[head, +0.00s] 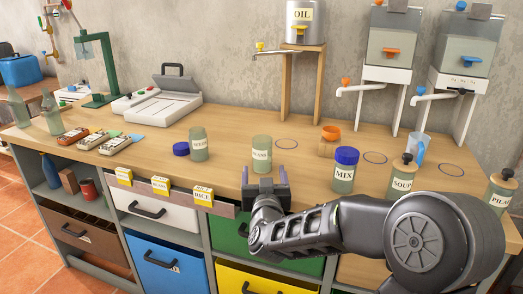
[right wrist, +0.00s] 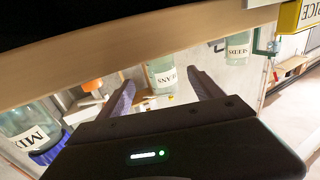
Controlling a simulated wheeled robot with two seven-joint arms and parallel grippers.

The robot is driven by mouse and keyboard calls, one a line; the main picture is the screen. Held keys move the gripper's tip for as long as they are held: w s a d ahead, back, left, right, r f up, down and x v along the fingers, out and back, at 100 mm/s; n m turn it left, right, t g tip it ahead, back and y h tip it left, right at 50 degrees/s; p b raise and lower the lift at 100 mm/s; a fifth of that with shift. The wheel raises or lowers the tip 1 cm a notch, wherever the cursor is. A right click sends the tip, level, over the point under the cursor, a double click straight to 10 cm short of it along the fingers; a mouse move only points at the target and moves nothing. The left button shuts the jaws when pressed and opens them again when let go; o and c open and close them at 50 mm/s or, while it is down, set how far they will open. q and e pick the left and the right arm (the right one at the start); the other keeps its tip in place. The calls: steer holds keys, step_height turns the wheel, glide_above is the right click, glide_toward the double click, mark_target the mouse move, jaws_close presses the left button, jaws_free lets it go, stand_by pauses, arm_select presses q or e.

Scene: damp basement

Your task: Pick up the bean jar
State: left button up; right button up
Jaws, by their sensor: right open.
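The bean jar (head: 262,147) is a pale green glass jar without a lid, upright near the front edge of the wooden counter. Its BEANS label also shows in the right wrist view (right wrist: 161,72), where the jar stands between the lines of the fingers, beyond their tips. My right gripper (head: 265,174) is open and empty, just in front of the jar at the counter edge. In the right wrist view the gripper (right wrist: 160,82) has its two fingers spread apart. I see no contact with the jar. My left gripper is not in view.
A seeds jar (head: 198,146) and a blue lid (head: 181,149) are to the left. The MIX jar (head: 343,172) and SOUP jar (head: 402,174) stand to the right. An oil can (head: 305,22) sits on a wooden stand behind. Yellow label cards (head: 202,193) line the front edge.

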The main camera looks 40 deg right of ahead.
mark_target(263, 160)
steer(key=shift+w+d, duration=0.1)
steer(key=shift+w, duration=0.05)
steer(key=shift+s+r, duration=0.15)
steer(key=shift+s, duration=0.05)
steer(key=shift+x, duration=1.3)
steer(key=shift+x, duration=2.6)
steer(key=shift+c, duration=0.2)
jaws_close()
